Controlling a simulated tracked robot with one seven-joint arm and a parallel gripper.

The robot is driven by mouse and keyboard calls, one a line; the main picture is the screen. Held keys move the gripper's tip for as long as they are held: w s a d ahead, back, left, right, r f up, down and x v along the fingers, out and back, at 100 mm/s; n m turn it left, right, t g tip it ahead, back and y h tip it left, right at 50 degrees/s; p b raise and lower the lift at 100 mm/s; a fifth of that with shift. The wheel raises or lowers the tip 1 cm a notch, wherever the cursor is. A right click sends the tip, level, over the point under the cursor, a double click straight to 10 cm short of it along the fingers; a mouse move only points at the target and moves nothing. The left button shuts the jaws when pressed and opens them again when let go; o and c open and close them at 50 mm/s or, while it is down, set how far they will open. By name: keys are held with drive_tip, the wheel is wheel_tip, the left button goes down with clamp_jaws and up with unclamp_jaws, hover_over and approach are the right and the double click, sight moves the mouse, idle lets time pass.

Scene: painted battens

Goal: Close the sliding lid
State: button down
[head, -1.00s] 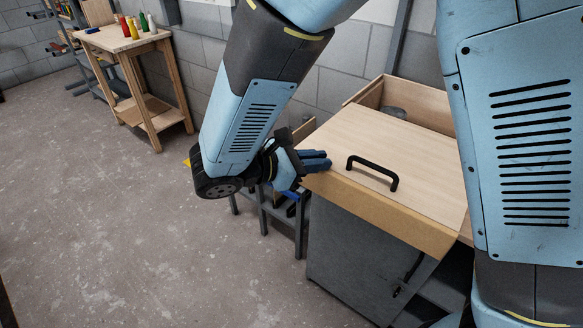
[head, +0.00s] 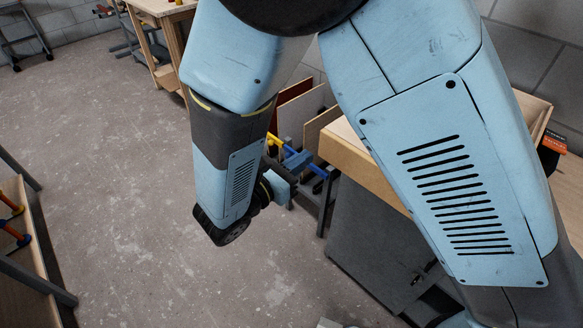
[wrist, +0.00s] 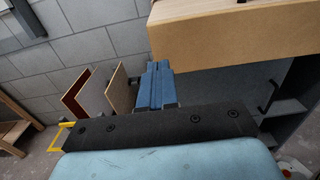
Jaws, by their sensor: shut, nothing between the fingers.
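A wooden workbench (head: 160,8) is at the back. The concrete floor on the left is clear.

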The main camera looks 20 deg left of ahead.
sight(322, 146)
drive_tip(key=x, duration=0.8)
drive_tip(key=shift+w+d, duration=0.1)
